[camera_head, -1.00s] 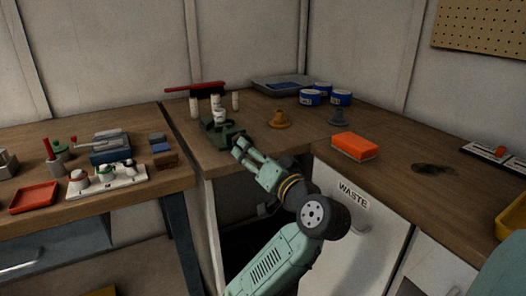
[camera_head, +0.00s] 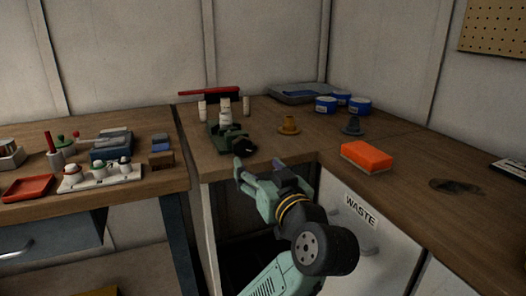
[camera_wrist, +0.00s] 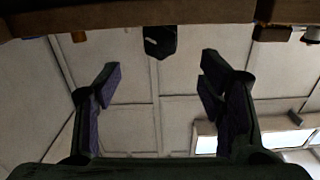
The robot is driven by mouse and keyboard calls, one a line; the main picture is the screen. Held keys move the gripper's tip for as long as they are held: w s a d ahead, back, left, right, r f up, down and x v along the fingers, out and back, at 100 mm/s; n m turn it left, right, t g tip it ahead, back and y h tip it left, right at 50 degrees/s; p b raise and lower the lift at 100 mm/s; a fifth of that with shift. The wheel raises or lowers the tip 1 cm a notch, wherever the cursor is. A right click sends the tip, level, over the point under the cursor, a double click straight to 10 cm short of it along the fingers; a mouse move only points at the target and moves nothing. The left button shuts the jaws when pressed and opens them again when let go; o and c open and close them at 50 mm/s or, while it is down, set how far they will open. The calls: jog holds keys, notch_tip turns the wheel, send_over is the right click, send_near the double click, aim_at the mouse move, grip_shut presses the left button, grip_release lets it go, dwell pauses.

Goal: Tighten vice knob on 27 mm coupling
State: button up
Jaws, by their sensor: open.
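The green vice (camera_head: 214,130) stands at the front edge of the corner bench. Its dark knob (camera_head: 241,144) faces the front; it also shows in the wrist view (camera_wrist: 160,42). A white coupling (camera_head: 225,117) shows at the vice, but I cannot tell how it sits in the jaws. My gripper (camera_head: 258,163) is open and empty, in front of and a little below the knob. In the wrist view my two fingers (camera_wrist: 160,78) are wide apart, with the knob between them sideways and beyond their tips, not touching.
White fittings (camera_head: 202,109) stand near the vice. An orange cone-shaped piece (camera_head: 289,126), a grey one (camera_head: 352,126) and an orange sponge (camera_head: 367,157) stand to the right. Blue tins (camera_head: 325,104) and a red-handled brush (camera_head: 210,93) are behind. The bench edge (camera_head: 290,160) lies close to my gripper.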

aim_at(243, 148)
jog(key=p+x, duration=0.1)
jog(key=x, duration=0.8)
jog(key=shift+w+a, duration=0.15)
jog(key=shift+w, duration=0.15)
jog(key=c, duration=1.2)
jog(key=shift+o, duration=0.2)
jog(key=shift+f, duration=0.1)
jog(key=shift+m, duration=0.6)
jog(key=m, duration=0.3)
jog(key=shift+m, duration=0.3)
